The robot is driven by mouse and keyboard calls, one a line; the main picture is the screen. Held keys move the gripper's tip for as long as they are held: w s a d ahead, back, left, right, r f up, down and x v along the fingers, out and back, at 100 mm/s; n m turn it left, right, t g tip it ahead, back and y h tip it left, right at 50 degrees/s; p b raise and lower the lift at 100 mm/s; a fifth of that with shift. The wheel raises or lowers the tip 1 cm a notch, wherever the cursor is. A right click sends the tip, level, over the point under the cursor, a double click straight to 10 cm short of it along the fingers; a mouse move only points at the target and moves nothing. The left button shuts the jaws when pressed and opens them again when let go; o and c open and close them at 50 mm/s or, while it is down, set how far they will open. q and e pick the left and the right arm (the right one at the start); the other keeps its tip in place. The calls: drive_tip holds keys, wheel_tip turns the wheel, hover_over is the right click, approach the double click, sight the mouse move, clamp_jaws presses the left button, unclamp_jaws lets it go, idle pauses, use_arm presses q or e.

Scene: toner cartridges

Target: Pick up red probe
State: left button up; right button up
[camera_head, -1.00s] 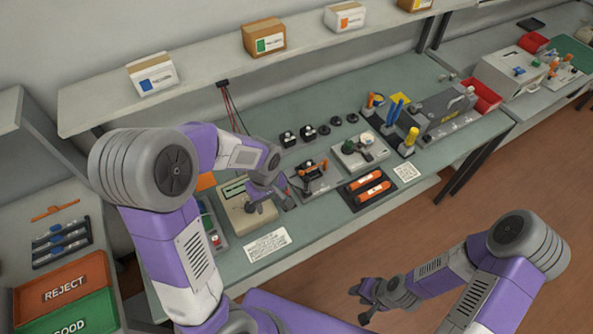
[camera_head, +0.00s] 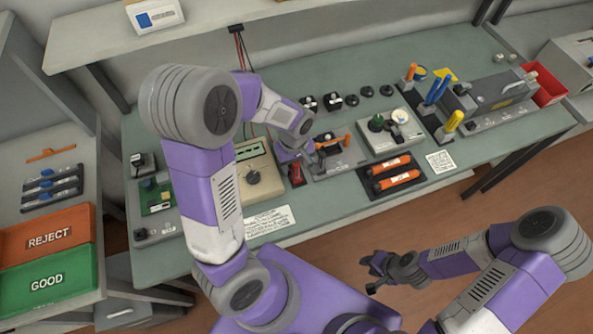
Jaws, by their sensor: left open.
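Thin red and black leads (camera_head: 239,45) hang from a holder under the shelf and pass down behind my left arm. I cannot make out the red probe for certain on them; the lower part is hidden by the arm. My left gripper (camera_head: 309,163) is open above the table, between the beige meter (camera_head: 259,172) and the grey fixture with an orange handle (camera_head: 335,155). A small dark red item (camera_head: 296,174) lies just below it, too small to name. My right gripper (camera_head: 371,275) is open and empty over the floor, in front of the table.
Two orange cartridges lie in a black tray (camera_head: 412,184) right of the fixture. A green circuit board (camera_head: 158,196) is at the left. REJECT (camera_head: 80,226) and GOOD (camera_head: 80,262) bins stand on the left side table. The shelf (camera_head: 75,50) overhangs the table's back.

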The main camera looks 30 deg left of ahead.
sight(296, 171)
use_arm(q)
drive_tip(key=f, duration=0.3)
drive_tip(key=f+b, duration=0.1)
drive_tip(key=f, duration=0.1)
drive_tip(key=shift+w+f, duration=0.25)
drive_tip(key=shift+w, duration=0.15)
clamp_jaws()
